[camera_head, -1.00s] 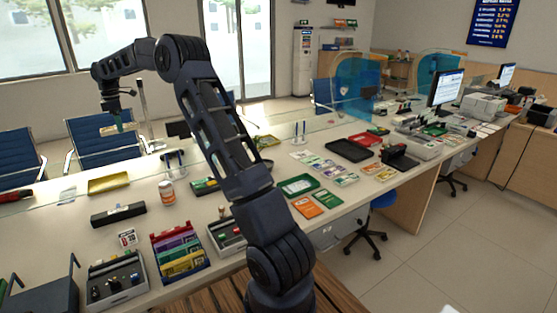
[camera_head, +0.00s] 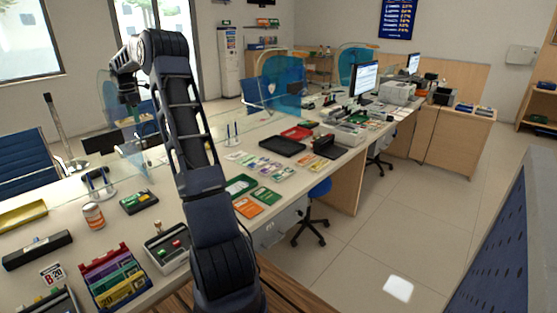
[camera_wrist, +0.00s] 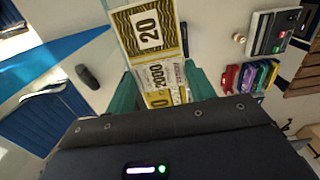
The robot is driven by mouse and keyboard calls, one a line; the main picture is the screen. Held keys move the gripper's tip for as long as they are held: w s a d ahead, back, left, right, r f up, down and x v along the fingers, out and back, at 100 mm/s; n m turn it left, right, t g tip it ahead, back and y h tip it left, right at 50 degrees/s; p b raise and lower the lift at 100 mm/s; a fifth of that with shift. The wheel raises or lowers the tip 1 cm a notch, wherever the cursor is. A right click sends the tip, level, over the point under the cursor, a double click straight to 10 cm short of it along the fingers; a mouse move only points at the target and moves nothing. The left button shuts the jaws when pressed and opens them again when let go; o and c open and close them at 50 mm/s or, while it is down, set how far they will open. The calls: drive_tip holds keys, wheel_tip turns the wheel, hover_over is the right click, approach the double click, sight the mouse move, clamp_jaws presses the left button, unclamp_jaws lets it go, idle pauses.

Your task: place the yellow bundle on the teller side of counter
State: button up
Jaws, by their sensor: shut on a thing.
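A yellow bundle of banknotes marked 20, with a pale band reading 2000 (camera_wrist: 148,30), is in the wrist view. My gripper (camera_wrist: 162,88) has teal fingers on both sides of it and is shut on it. The bundle hangs clear of the counter. In the head view the end of my arm is at the upper left, above the far part of the counter (camera_head: 128,222) by the clear screen; the bundle is hard to make out there. The near, teller side of the counter is partly hidden behind my arm.
A clear screen runs along the counter.

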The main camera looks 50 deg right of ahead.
drive_tip(key=s+d, duration=0.4)
drive_tip(key=d, duration=0.6)
drive_tip(key=s+d, duration=0.3)
drive_tip(key=d, duration=0.6)
hover_over(296, 183)
drive_tip(key=f, duration=3.8)
drive_tip(key=shift+d, duration=0.2)
drive_tip(key=shift+f, duration=0.15)
drive_tip(key=o, duration=0.8)
drive_tip(key=shift+o, duration=1.1)
